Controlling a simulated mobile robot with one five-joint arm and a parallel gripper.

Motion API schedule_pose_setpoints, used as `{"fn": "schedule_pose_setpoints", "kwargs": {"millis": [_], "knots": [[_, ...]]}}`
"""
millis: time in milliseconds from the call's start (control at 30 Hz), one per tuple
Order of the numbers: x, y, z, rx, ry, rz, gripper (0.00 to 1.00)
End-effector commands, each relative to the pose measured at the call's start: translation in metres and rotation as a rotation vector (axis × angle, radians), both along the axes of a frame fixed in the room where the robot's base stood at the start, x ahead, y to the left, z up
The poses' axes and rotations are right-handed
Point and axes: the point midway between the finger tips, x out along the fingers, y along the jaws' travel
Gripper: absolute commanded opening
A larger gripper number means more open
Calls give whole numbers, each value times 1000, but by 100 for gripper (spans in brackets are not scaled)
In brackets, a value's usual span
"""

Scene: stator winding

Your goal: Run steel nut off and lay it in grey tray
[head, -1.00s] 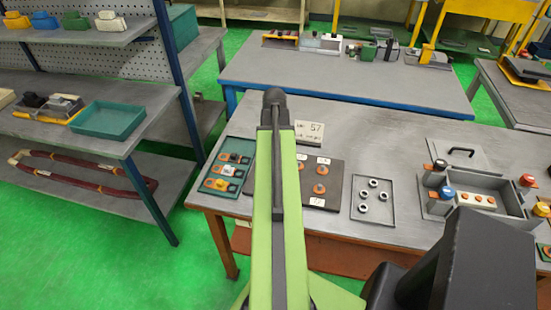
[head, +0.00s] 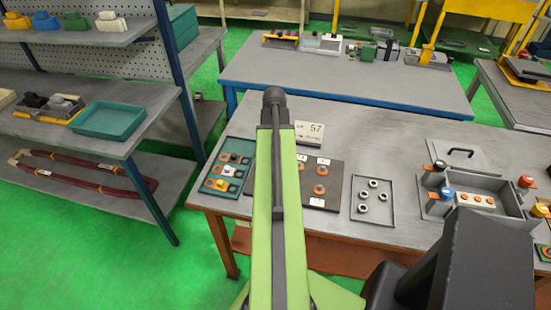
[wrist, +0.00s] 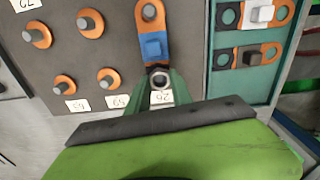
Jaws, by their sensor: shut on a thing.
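In the wrist view my gripper (wrist: 160,90) has its green fingers shut on a steel nut (wrist: 160,82), seen as a pale ring between the tips. The nut is at the lower end of an orange link with a blue middle (wrist: 153,46), beside a dark stud end. I cannot tell whether it is still on the stud. The dark terminal board (wrist: 115,52) lies under it. In the head view the shallow grey tray (head: 380,213) lies right of the board and holds several nuts. There my arm hides the gripper.
Several bare studs with orange rings (wrist: 91,23) stand left of the gripper. The green tray (wrist: 238,84) of links lies to the right. In the head view a grey organiser box (head: 490,190) with coloured knobs is right of the grey tray. A number sign (head: 310,134) stands behind the board.

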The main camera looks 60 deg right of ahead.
Motion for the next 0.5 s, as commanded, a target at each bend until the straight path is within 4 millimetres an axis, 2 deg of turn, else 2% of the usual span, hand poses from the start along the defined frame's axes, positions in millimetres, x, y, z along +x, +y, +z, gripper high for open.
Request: {"fn": "schedule_pose_setpoints", "kwargs": {"millis": [167, 500], "knots": [[0, 0, 1, 0, 0, 0, 0], [0, 0, 25, 0, 0, 0, 0]]}}
